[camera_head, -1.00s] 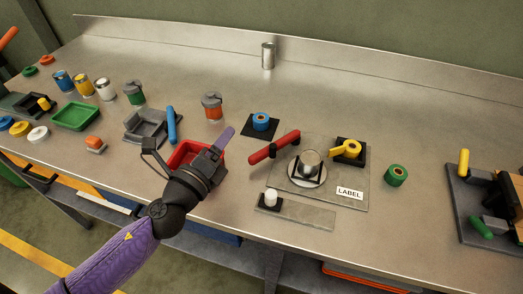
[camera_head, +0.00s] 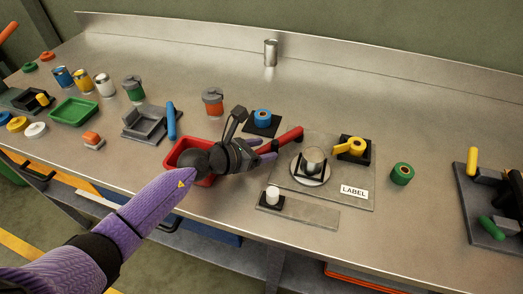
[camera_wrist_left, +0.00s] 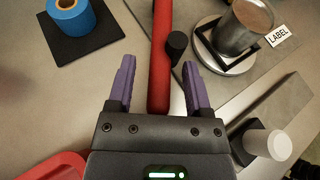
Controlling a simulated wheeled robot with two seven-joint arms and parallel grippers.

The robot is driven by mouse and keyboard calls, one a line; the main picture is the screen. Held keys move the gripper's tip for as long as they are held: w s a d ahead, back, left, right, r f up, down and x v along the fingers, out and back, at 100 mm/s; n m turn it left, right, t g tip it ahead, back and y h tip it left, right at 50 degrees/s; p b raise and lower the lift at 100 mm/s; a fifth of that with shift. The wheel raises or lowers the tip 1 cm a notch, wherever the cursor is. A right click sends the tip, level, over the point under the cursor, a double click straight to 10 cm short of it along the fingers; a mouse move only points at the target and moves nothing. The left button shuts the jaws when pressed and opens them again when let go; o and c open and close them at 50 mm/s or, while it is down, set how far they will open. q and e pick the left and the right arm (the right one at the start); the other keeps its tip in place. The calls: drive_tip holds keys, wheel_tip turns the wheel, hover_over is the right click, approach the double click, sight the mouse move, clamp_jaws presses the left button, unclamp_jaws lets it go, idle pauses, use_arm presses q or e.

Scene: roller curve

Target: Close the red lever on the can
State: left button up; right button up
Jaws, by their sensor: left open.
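The red lever (camera_head: 288,138) is a long bar beside a small metal can (camera_head: 314,160), which stands in a black holder on a round plate. In the left wrist view the red lever (camera_wrist_left: 160,62) runs up the picture, with its near end between the purple fingertips. The can (camera_wrist_left: 243,28) is at the upper right there. My left gripper (camera_head: 268,150) is open, with its fingers on either side of the lever's near end; in the left wrist view the gripper (camera_wrist_left: 160,80) shows gaps on both sides, so contact cannot be told. My right gripper is not in view.
A red tray (camera_head: 178,152) lies under my left wrist. A blue roll (camera_head: 262,118) on a black base stands behind the lever, and a yellow roll (camera_head: 352,147) right of the can. A white knob (camera_head: 272,192) is in front. Free table lies behind the can.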

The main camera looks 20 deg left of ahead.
use_arm(q)
clamp_jaws()
idle(0.3)
idle(1.1)
